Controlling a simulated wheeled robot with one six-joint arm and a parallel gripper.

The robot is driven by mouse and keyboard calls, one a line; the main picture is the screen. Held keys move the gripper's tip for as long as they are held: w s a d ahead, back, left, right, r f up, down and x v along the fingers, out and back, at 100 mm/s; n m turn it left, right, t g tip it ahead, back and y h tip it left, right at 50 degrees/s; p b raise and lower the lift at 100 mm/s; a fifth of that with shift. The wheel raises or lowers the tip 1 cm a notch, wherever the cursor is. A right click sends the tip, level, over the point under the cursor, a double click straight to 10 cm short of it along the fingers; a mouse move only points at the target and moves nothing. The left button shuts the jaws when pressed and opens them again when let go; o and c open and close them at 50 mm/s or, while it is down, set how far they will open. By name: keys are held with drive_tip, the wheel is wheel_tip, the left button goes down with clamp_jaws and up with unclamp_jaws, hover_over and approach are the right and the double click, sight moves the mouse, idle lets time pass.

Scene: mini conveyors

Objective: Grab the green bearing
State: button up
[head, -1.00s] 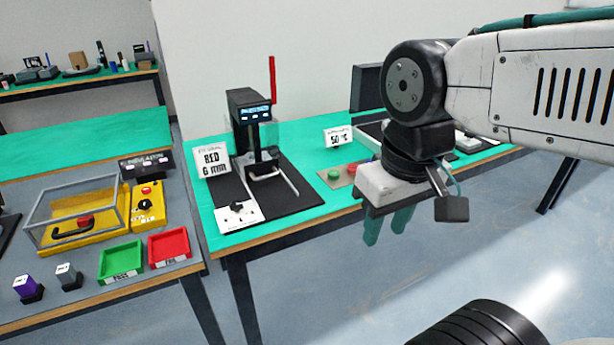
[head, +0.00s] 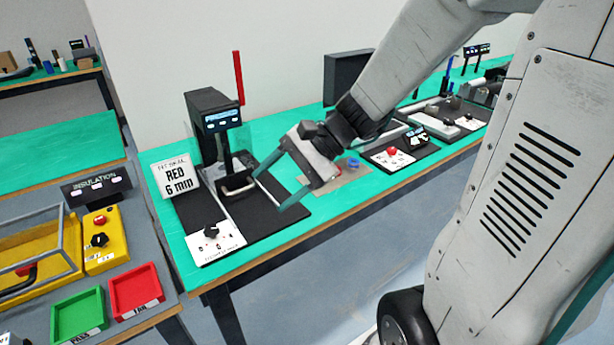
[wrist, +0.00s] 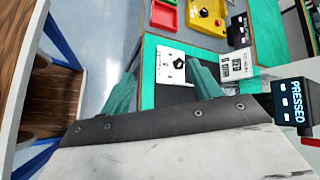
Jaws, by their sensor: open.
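The green bearing is not visible in either current view; my gripper and wrist cover part of the tan mat (head: 345,183) in the head view. My gripper (head: 268,193) is open and empty, with its two teal fingers pointing down and left over the black base of the press (head: 212,115). In the wrist view my gripper (wrist: 165,72) has its fingers apart, with the press's white dial panel (wrist: 172,67) showing beyond them.
A blue piece (head: 353,163) lies on the tan mat. A sign reading RED 6 min (head: 176,178) stands left of the press. A control panel with a red button (head: 393,154) is to the right. Green (head: 78,315) and red (head: 136,291) trays are at lower left.

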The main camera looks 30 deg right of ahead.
drive_tip(key=w+d+f+m+t, duration=0.4)
drive_tip(key=w+d+m, duration=0.2)
drive_tip(key=w+m, duration=0.1)
drive_tip(key=m+t+h, duration=0.6)
drive_tip(key=m+h, duration=0.1)
drive_tip(key=m, duration=0.6)
hover_over(332, 192)
drive_tip(key=s, duration=0.2)
wheel_tip(332, 192, down, 12)
drive_tip(key=shift+s+f, duration=0.15)
drive_tip(key=shift+f, duration=0.1)
drive_tip(key=shift+w+a+f+m, duration=0.1)
drive_tip(key=shift+w+f+m, duration=0.1)
drive_tip(key=shift+w+f, duration=0.25)
drive_tip(key=shift+w+f+m, duration=0.2)
drive_tip(key=shift+w, duration=0.4)
drive_tip(key=x, duration=0.5)
drive_tip(key=shift+w+a, duration=0.1)
drive_tip(key=shift+a, duration=0.1)
drive_tip(key=c, duration=1.1)
